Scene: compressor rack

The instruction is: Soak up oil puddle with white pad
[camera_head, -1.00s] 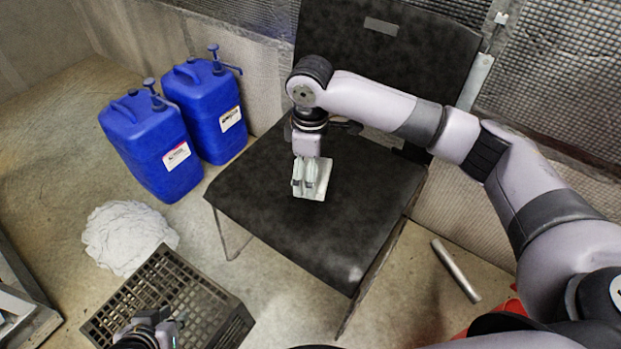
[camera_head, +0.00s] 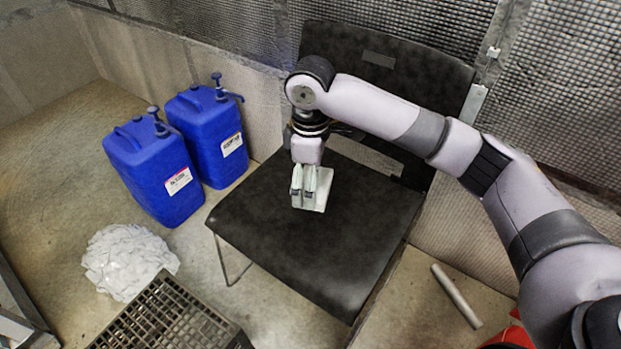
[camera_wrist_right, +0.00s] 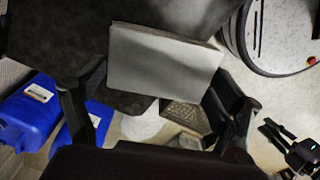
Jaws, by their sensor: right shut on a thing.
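My right gripper (camera_head: 311,193) is shut on the white pad (camera_head: 318,200), which is over the black chair seat (camera_head: 270,245). I cannot tell whether the pad touches the seat. In the right wrist view the pad (camera_wrist_right: 160,62) is a pale rectangle between the fingers. No distinct oil puddle shows; the seat looks dark and mottled, and the pad and arm hide part of it. My left gripper (camera_wrist_right: 287,145) shows small and dark at the right edge of the right wrist view; its opening is unclear.
Two blue jugs with pumps (camera_head: 155,170) (camera_head: 212,135) stand left of the chair. A white rag heap (camera_head: 128,262) lies on the floor beside a black crate (camera_head: 158,285). A metal tube (camera_head: 456,295) lies right of the chair. The chair back (camera_head: 400,95) rises behind the gripper.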

